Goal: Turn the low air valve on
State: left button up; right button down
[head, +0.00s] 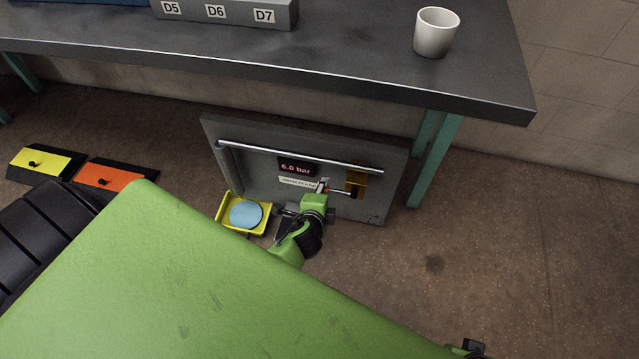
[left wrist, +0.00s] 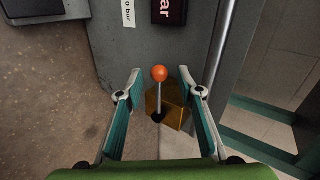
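The low air valve is a brass block (head: 355,181) on a grey panel (head: 385,160) under the bench. Its thin lever points left from a dark pivot in the head view and ends in an orange ball knob, which shows clearly in the left wrist view (left wrist: 159,73). The brass block also shows there (left wrist: 173,106). My left gripper (left wrist: 160,82) is open, one finger on each side of the knob and lever, with visible gaps. In the head view my left gripper (head: 321,194) is at the panel, partly hiding the lever's end.
A display reading 6.0 bar (head: 296,168) and a rail (head: 290,154) are on the panel. A yellow tray (head: 230,224) with a blue disc stands left of my gripper. The bench top (head: 350,65) overhangs; its teal leg (head: 437,160) stands right. Floor at right is clear.

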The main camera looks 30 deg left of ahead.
pick_arm(q)
jog(key=v, duration=0.9)
